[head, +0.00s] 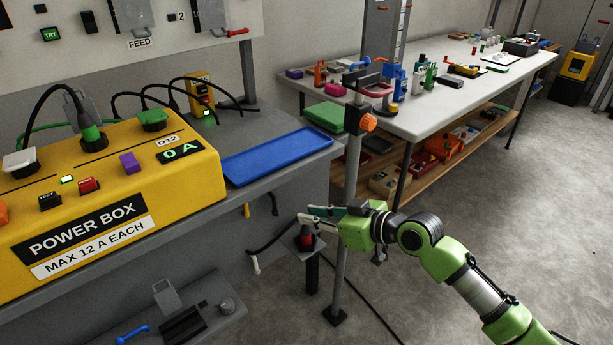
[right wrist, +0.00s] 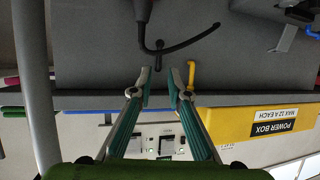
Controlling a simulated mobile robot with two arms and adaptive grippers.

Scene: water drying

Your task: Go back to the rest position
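My right gripper (head: 308,214) reaches in from the right, past the grey pole, with its fingers pointing left beside the workbench. In the right wrist view its two teal-padded fingers (right wrist: 161,74) stand apart with nothing between them. In the head view the fingers are just above a red-topped black post (head: 306,240); I cannot tell whether they touch it. My left gripper is in neither view.
A yellow power box (head: 110,200) and an empty blue tray (head: 275,156) are on the workbench. The grey pole (head: 346,255) stands close to my right gripper. A black cable (head: 272,246) hangs by the bench. Grey floor is free at right.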

